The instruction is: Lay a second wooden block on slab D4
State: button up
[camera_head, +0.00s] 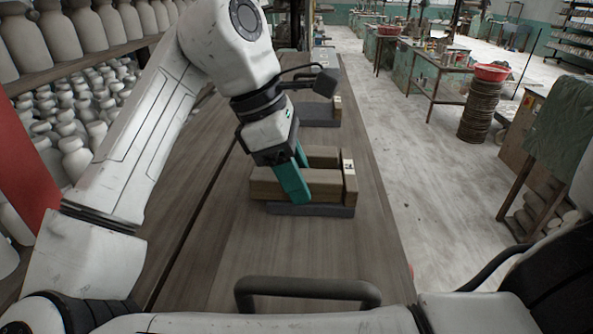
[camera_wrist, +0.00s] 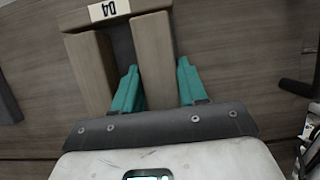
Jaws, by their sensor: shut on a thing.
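Slab D4 is a dark grey slab (camera_head: 315,211) on the wooden table, with a wooden crosspiece (camera_wrist: 120,20) at one end. The crosspiece carries the D4 label (camera_wrist: 108,10). Two wooden blocks lie side by side over the slab, with a dark gap between them. My gripper (camera_wrist: 157,85) has its teal fingers on either side of the nearer block (camera_head: 325,189) and is shut on it. This block shows just above the slab's near edge; I cannot tell whether it bears fully on it. The other block (camera_wrist: 92,72) lies beyond, outside the fingers.
Another dark slab (camera_head: 320,122) with a labelled wooden end piece (camera_head: 337,104) lies farther along the table (camera_head: 240,250). Shelves of pale vases (camera_head: 75,160) line the left. Open floor (camera_head: 415,180) lies to the right, with a cloth-draped stand (camera_head: 565,130).

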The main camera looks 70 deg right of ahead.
dwell(0.4)
jog(key=o, duration=1.2)
jog(key=shift+c, duration=0.2)
jog(key=v, duration=1)
jog(key=shift+w+r, duration=0.15)
jog(key=shift+r, duration=0.2)
